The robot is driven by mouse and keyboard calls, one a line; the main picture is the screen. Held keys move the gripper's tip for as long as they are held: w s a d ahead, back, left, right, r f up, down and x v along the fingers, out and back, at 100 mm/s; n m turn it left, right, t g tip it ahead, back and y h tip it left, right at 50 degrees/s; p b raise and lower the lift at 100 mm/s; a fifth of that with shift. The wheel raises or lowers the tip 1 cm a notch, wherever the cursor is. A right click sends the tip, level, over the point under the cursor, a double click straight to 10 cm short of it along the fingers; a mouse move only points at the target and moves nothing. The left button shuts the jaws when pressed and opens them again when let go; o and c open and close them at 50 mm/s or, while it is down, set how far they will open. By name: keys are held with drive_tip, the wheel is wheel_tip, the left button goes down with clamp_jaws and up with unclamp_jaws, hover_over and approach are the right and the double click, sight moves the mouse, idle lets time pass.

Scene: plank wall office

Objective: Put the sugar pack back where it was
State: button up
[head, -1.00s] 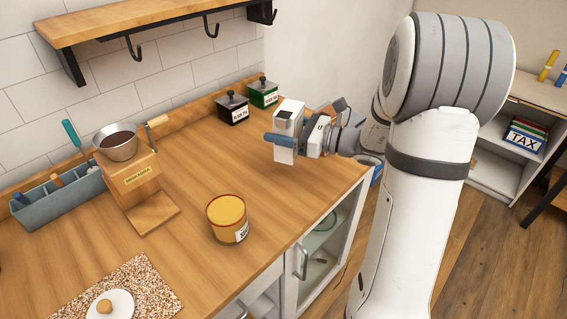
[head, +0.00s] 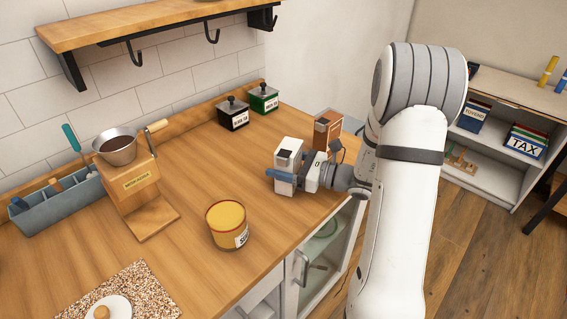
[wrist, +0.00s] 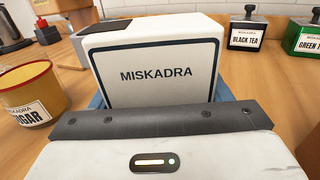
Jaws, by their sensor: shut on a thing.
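The white pack marked MISKADRA (head: 290,158), which I take as the sugar pack, is upright in my gripper (head: 282,175) over the right part of the wooden counter. My blue fingers are shut around its sides. In the wrist view the pack (wrist: 155,75) fills the middle, its labelled face towards me. I cannot tell whether its base touches the counter. A yellow-topped tin labelled SUGAR (head: 228,224) stands on the counter, left of and nearer than the pack; it also shows at the left of the wrist view (wrist: 30,95).
A brown box (head: 327,131) stands just behind my gripper. Black tea (head: 233,115) and green tea (head: 263,100) canisters stand by the wall. The counter (head: 190,160) between grinder and pack is clear.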

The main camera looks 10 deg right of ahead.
drive_tip(key=o, duration=1.2)
drive_tip(key=shift+f, duration=0.1)
drive_tip(key=v, duration=1.2)
drive_tip(key=shift+r, duration=0.2)
